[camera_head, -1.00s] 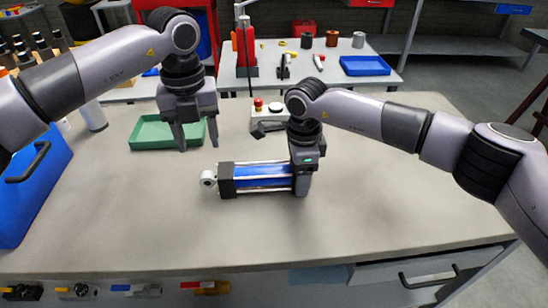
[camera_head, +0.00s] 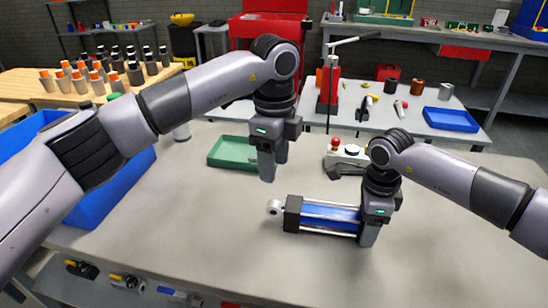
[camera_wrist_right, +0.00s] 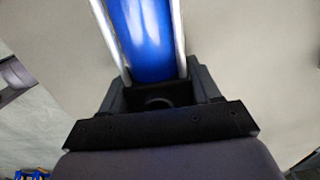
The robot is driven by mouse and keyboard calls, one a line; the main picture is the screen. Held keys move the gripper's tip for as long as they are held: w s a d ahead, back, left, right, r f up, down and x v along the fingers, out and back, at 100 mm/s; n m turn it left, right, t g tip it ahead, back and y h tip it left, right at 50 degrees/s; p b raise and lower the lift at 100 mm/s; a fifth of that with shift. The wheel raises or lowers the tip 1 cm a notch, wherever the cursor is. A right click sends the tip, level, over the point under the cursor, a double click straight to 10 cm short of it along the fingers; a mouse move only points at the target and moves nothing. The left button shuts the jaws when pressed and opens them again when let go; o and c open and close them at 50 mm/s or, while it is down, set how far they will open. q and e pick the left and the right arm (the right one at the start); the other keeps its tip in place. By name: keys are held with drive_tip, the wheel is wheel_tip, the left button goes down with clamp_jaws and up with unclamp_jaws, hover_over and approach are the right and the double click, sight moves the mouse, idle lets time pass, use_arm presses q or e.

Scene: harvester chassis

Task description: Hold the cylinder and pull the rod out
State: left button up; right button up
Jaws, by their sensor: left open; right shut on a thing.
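The blue cylinder (camera_head: 331,217) with black end blocks and silver tie rods lies on the workbench (camera_head: 215,215). Its rod end, a light metal eye (camera_head: 274,208), sticks out at the left. My right gripper (camera_head: 370,232) is shut on the cylinder's right end. In the right wrist view the blue barrel (camera_wrist_right: 143,40) runs away from my gripper (camera_wrist_right: 158,98). My left gripper (camera_head: 272,168) is open and empty, above the bench and behind the rod eye, apart from it.
A green tray (camera_head: 233,153) lies behind my left gripper. A control box with a red button (camera_head: 336,145) stands behind the cylinder. A blue bin (camera_head: 112,190) is at the left. The bench front is clear.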

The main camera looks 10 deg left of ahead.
sight(274, 203)
use_arm(q)
wheel_tip(274, 203, down, 12)
drive_tip(key=n, duration=0.2)
drive_tip(key=shift+r+n, duration=0.1)
drive_tip(key=shift+n, duration=0.2)
idle(0.3)
clamp_jaws()
